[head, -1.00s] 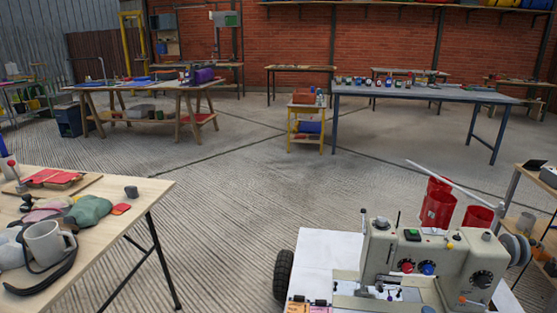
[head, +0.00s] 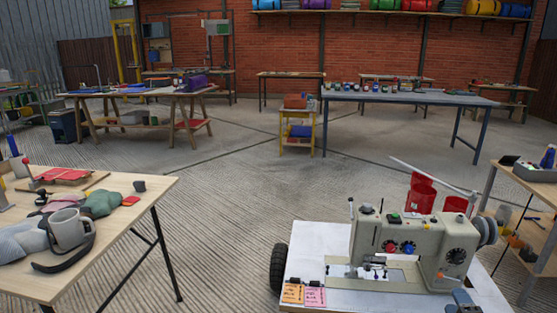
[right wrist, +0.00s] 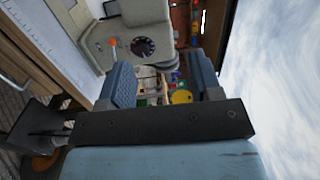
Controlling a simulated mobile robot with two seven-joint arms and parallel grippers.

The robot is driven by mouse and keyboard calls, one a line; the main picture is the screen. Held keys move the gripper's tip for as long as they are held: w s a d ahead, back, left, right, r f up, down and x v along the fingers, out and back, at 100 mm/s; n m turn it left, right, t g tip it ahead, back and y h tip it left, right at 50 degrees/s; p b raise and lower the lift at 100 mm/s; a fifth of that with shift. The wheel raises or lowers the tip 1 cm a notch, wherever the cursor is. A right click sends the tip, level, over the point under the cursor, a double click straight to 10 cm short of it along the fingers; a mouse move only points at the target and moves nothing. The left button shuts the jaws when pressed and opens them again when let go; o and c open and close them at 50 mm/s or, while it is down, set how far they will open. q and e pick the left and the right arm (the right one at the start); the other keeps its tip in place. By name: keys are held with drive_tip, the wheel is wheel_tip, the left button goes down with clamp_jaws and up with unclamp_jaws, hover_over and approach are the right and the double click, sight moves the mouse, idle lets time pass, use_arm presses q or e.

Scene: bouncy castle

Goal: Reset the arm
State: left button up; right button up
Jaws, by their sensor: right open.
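My right gripper (head: 463,301) just shows at the bottom edge of the head view, in front of the cream sewing machine (head: 425,243). In the right wrist view my right gripper (right wrist: 164,82) is open, with its two grey-blue fingers apart and nothing between them. The sewing machine (right wrist: 135,45) with its dark dial shows beyond the fingers there. Most of the right arm is outside the head view. My left arm and gripper are not in view.
The sewing machine stands on a white-topped cart (head: 330,250) with a black wheel. A shelf unit (head: 530,180) is at right. Open concrete floor (head: 230,200) lies between them.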

drive_tip(key=d+r+n+y, duration=0.1)
drive_tip(key=d+r+n, duration=0.2)
drive_tip(key=d+r, duration=0.45)
drive_tip(key=s+a+f+n+g+y, duration=0.1)
drive_tip(key=s+a+n+y, duration=0.25)
drive_tip(key=a+n, duration=0.55)
drive_tip(key=s+a+f+n+y, duration=0.2)
drive_tip(key=s+a+n+y, duration=0.15)
drive_tip(key=a, duration=0.85)
drive_tip(key=s+a+r+n+g+y, duration=0.2)
drive_tip(key=s+a+r+n+y, duration=0.1)
drive_tip(key=s+a+n, duration=0.55)
drive_tip(key=s+a+r+n+g+y, duration=0.25)
drive_tip(key=s+a+n, duration=0.25)
drive_tip(key=s+a, duration=0.6)
drive_tip(key=w+a+r+m+t+h, duration=0.2)
drive_tip(key=w+a+r+m+t, duration=0.2)
drive_tip(key=w+a+r+m, duration=0.15)
use_arm(q)
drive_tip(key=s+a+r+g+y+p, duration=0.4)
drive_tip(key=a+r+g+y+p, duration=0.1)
drive_tip(key=p, duration=3.1)
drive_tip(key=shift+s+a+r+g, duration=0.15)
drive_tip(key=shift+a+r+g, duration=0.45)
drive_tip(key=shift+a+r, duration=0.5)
use_arm(e)
drive_tip(key=s+d+r+g+h, duration=0.4)
drive_tip(key=d+r+g, duration=0.2)
drive_tip(key=d, duration=0.1)
drive_tip(key=shift+m+h, duration=0.35)
